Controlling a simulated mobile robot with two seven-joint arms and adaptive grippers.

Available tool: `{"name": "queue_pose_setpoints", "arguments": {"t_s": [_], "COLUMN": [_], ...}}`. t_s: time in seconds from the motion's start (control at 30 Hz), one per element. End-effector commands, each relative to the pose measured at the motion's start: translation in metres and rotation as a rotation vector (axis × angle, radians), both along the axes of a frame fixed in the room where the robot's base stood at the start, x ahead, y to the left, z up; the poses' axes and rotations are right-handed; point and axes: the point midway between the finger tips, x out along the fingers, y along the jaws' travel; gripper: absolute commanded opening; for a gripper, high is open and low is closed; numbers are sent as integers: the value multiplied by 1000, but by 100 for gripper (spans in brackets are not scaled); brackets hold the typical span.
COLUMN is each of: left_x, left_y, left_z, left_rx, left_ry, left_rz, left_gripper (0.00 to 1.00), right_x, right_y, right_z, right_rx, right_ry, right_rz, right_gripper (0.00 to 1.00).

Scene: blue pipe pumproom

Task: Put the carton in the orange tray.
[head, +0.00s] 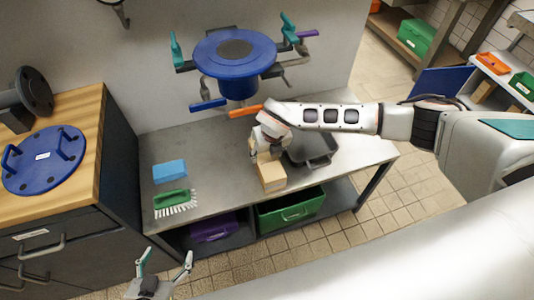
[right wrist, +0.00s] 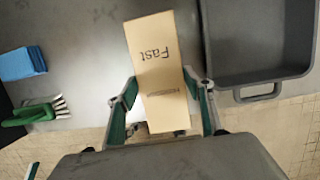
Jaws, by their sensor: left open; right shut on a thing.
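The carton (head: 272,178) is a tan box near the front edge of the metal table; the right wrist view shows it (right wrist: 160,65) with "Fast" written on it. My right gripper (head: 264,156) is shut on the carton, one finger on each side. I cannot tell whether the carton touches the table. My left gripper (head: 165,262) is open and empty, low in front of the table. An orange tray (head: 492,63) sits on a shelf at the far right. The tray beside the carton is dark grey (right wrist: 257,78), partly hidden by my right arm in the head view.
A blue sponge (head: 169,171) and a green brush (head: 172,198) lie on the table's left part. A blue flanged pipe (head: 235,55) with valve handles juts over the table's back. A green bin (head: 290,211) and a purple bin (head: 212,229) stand underneath.

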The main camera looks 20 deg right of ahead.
Motion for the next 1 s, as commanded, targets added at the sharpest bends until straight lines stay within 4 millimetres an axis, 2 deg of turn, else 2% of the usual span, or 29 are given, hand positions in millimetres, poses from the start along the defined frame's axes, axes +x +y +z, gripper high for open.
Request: {"name": "queue_pose_setpoints", "arguments": {"t_s": [0.03,0.1,0.4,0.53,0.67,1.0], "left_x": [0,0,1,2,3,5], "left_y": [0,0,-1,-1,-1,-1], "left_z": [0,1,3,5,9,17], "left_rx": [-1,-1,-2,-2,-2,-2], "left_ry": [-1,-2,-6,-7,-10,-14], "left_rz": [0,0,1,1,1,0], "left_gripper": [73,73,73,73,73,73], "right_x": [0,0,0,-1,-5,-23], "right_y": [0,0,0,0,-1,-2], "right_z": [-2,-1,-1,6,24,89], "right_rx": [0,0,0,0,0,0], "right_ry": [1,1,1,-1,-2,-2], "right_rz": [0,0,0,0,1,1], "right_gripper": [54,68,68,68,68,68]}}
